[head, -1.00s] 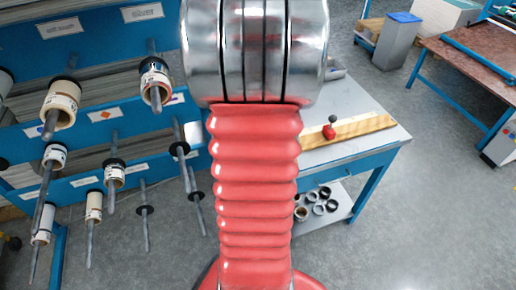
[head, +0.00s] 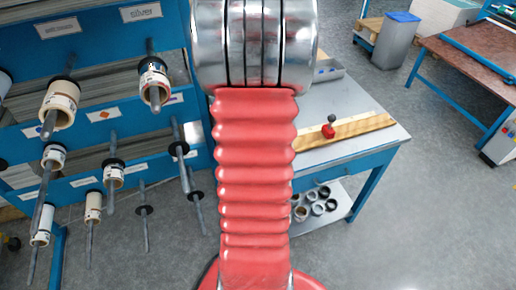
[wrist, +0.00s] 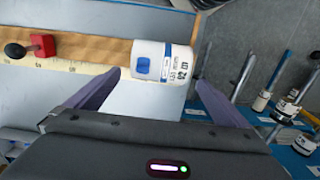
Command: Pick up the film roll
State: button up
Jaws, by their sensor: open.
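A white film roll (wrist: 161,63) with a blue square and printed label lies on the wooden strip of the table in the wrist view. My gripper (wrist: 162,82) is open, its two dark fingers pointing toward the roll. The roll sits ahead of and between the fingertips; I cannot tell whether it touches them. In the head view my arm hides the gripper and this roll.
A blue rack (head: 95,60) with several rolls on pegs stands at the left. The table (head: 345,90) carries a wooden ruler strip (head: 350,130) with a red block (head: 328,131).

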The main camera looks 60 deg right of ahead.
jog(key=shift+s+a+f, duration=0.1)
jog(key=shift+f, duration=1.2)
jog(key=shift+s+a+f, duration=0.1)
jog(key=shift+f, duration=1.15)
jog(key=shift+c, duration=0.6)
jog(key=c, duration=1.4)
jog(key=shift+c, duration=0.2)
jog(key=shift+r, duration=0.15)
notch_tip(320, 180, up, 10)
